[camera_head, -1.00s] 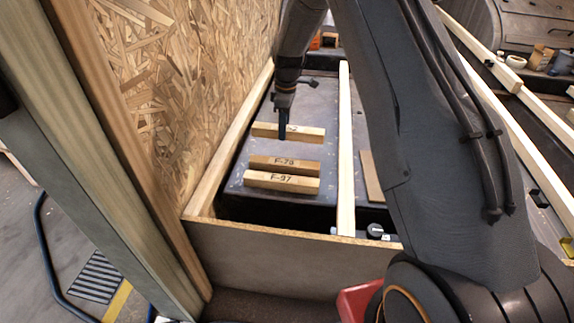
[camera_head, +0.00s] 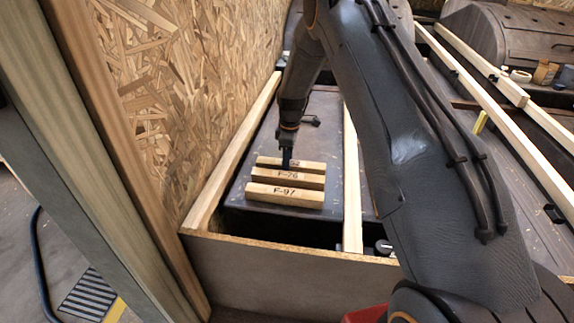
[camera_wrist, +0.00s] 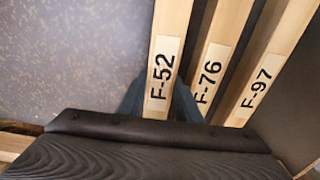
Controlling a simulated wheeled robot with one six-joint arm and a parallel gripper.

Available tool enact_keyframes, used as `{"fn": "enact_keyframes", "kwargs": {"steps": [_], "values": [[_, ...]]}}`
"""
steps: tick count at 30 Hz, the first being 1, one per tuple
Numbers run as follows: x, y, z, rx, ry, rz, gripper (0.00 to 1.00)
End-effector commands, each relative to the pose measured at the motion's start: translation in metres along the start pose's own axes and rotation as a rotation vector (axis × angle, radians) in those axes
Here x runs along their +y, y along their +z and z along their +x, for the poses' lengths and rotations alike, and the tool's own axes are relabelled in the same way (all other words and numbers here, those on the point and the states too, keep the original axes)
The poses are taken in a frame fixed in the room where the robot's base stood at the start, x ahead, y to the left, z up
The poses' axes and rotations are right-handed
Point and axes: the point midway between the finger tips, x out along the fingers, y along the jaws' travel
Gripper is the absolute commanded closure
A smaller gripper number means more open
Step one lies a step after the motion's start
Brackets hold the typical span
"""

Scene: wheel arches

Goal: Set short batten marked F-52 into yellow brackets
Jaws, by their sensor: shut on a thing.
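The short batten marked F-52 (camera_head: 312,165) is pale wood and lies crosswise behind two similar battens on the dark panel. My gripper (camera_head: 287,160) points down over it. In the wrist view, my gripper's blue-grey fingers (camera_wrist: 158,103) sit on either side of the F-52 batten (camera_wrist: 170,35), shut on it by its label. Whether it touches the panel cannot be told. A small yellow piece (camera_head: 480,122), possibly a bracket, stands at the right; its shape is unclear.
The batten F-76 (camera_head: 310,180) lies close beside F-52, with F-97 (camera_head: 310,198) nearer the camera. An OSB wall (camera_head: 190,110) rises at left. A long timber rail (camera_head: 352,190) runs right of the battens. Bare dark panel (camera_head: 325,135) lies beyond them.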

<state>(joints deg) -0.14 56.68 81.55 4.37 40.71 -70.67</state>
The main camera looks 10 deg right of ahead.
Motion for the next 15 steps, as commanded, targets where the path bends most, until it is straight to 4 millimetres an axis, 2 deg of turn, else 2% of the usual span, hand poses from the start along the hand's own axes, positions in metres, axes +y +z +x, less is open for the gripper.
{"fn": "enact_keyframes", "kwargs": {"steps": [10,11,12,15], "values": [[0.0005,0.0000,0.0022,0.000,0.001,0.000,1.00],[0.0003,0.0000,0.0028,0.000,0.001,0.000,0.68],[0.0003,0.0000,0.0023,0.000,0.001,0.000,0.61],[0.0003,0.0000,0.0022,0.000,0.001,0.000,0.61]]}}
